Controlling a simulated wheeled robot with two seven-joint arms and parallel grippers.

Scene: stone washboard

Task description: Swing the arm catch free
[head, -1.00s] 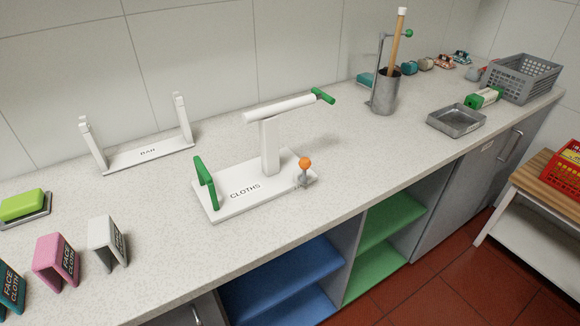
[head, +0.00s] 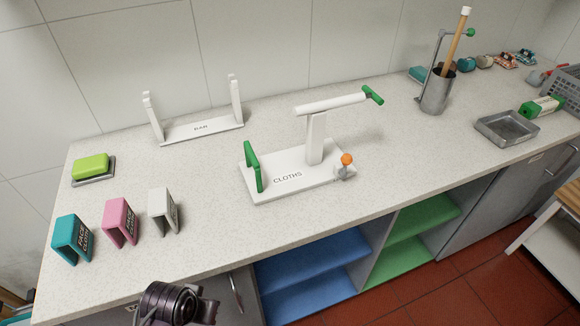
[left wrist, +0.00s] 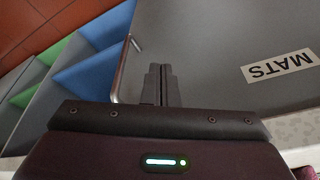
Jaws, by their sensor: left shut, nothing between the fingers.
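A white stand marked CLOTHS (head: 288,180) is on the worktop. It has an upright post, a white bar (head: 330,103) with a green end (head: 373,95), a green upright piece (head: 252,166) at its left and an orange knob (head: 346,158) at its right front. Farther right, a metal cup (head: 436,94) holds a wooden-handled tool (head: 456,40) beside a rod with a green knob (head: 471,32). I cannot tell which part is the arm catch. My left gripper (left wrist: 160,84) is shut and empty before a grey cupboard front marked MATS. My right gripper is not in view.
A white rack marked BAR (head: 200,130) stands at the back. Face-cloth blocks (head: 120,222) and a green soap (head: 91,167) are at left. A metal tray (head: 507,128) lies at right. The worktop before the CLOTHS stand is clear; open blue shelves (head: 312,262) are below.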

